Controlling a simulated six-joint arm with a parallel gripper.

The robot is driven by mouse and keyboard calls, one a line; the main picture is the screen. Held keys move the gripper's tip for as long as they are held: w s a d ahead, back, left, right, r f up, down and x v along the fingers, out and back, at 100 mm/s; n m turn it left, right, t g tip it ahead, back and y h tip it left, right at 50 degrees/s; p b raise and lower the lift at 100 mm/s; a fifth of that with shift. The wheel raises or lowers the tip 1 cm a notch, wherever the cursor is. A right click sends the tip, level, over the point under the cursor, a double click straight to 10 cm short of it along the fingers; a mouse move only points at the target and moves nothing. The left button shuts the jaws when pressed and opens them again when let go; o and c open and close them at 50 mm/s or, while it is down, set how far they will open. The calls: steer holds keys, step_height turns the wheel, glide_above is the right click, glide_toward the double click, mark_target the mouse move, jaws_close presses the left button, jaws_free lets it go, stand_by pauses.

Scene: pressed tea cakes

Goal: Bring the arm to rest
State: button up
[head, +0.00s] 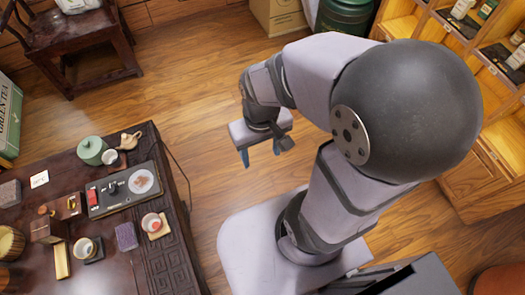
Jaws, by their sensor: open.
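My gripper (261,155) hangs over the wooden floor, to the right of the dark tea table (130,240). The gripper is apart from the table and touches nothing that I can see.
On the table are a black tray (98,208), a green pot (91,150), a small teapot (131,140) and several cups. A dark wooden chair (75,50) stands at upper left. Shelves (490,85) stand at right. Floor (190,90) is clear between.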

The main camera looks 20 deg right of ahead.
steer(key=shift+s+d, duration=0.15)
steer(key=shift+d, duration=0.15)
steer(key=shift+r+p, duration=0.95)
steer(key=shift+p, duration=0.1)
